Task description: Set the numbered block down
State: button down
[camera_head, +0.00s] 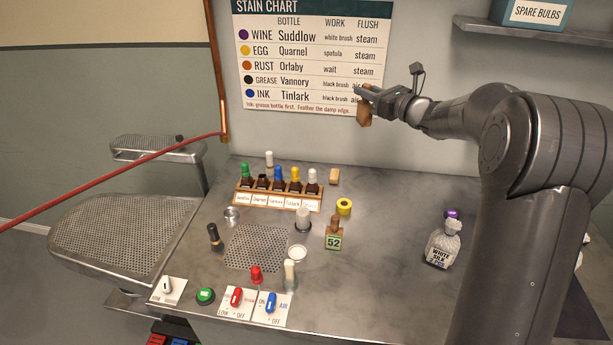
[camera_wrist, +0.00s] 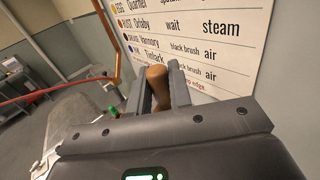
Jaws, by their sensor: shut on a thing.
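My gripper (camera_head: 365,93) is raised in front of the stain chart, high above the bench. It is shut on a brown wooden piece (camera_head: 366,113), which hangs down from the fingers. In the wrist view the rounded brown end of this wooden piece (camera_wrist: 158,86) stands between the two grey fingers (camera_wrist: 160,90). I see no number on the held piece from here.
A wooden rack (camera_head: 278,198) of bottles with coloured caps stands at the back of the bench. The bench between is free.

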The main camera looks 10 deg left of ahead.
jog(key=shift+w+a+f+n+g+y, duration=0.55)
jog(key=shift+w+a+f+n+g, duration=0.35)
jog(key=shift+a+f, duration=2.5)
jog(key=shift+w+a+f+n+g+y, duration=0.85)
jog(key=shift+a+f, duration=1.25)
jog(key=shift+f, duration=2.55)
jog(key=shift+w+a+f+n+g+y, duration=0.4)
jog(key=shift+a+f+g, duration=0.85)
jog(key=shift+a+f, duration=2.15)
jog(key=shift+w+d+f, duration=0.1)
jog(key=shift+d+f, duration=0.55)
jog(key=c, duration=1.3)
grip_release()
jog(key=shift+f, duration=0.1)
